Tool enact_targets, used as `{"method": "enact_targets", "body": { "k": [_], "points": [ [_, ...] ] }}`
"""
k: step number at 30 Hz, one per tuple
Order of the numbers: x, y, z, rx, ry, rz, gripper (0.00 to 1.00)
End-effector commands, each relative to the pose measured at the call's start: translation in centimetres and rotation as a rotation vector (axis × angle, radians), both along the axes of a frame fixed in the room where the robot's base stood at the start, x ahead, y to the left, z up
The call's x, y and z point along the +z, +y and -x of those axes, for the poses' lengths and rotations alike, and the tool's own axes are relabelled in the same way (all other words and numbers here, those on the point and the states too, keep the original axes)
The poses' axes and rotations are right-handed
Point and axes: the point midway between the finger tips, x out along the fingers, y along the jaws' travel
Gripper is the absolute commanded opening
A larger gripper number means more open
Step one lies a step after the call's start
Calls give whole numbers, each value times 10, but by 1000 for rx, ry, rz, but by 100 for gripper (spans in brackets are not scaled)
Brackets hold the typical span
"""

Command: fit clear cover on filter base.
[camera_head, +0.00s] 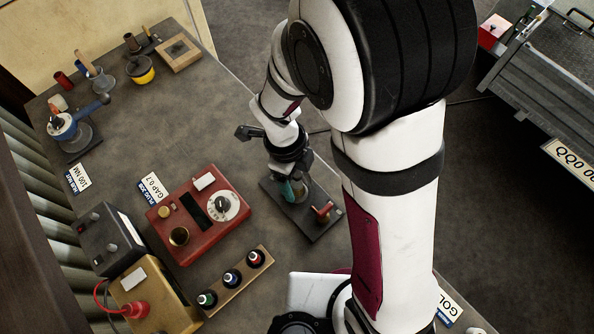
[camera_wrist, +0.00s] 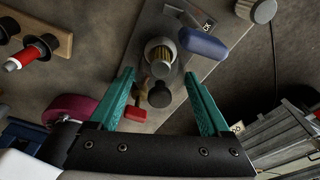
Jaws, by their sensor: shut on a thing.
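The filter base, with a pleated yellowish filter (camera_wrist: 160,66) inside a pale ring, stands on a dark plate (camera_head: 311,232). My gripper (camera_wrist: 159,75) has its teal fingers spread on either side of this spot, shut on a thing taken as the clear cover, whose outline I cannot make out. In the head view my gripper (camera_head: 296,188) is low over the plate and hides most of the base. A dark round knob (camera_wrist: 160,96) shows just in front of the filter. A red knob (camera_head: 325,212) stands on the plate's right part.
A blue part (camera_wrist: 204,43) lies close beside the filter in the wrist view. The bench's right edge is near the plate.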

Motion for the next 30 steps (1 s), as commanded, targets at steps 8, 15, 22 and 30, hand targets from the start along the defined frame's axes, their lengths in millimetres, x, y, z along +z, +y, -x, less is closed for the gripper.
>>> {"method": "enact_targets", "body": {
  "k": [8, 15, 22, 30],
  "points": [
    [-6, 0, 0, -1, 1, 1, 25],
    [-7, 0, 0, -1, 1, 0, 25],
    [-6, 0, 0, -1, 1, 0, 25],
    [-6, 0, 0, -1, 1, 0, 100]
  ]
}}
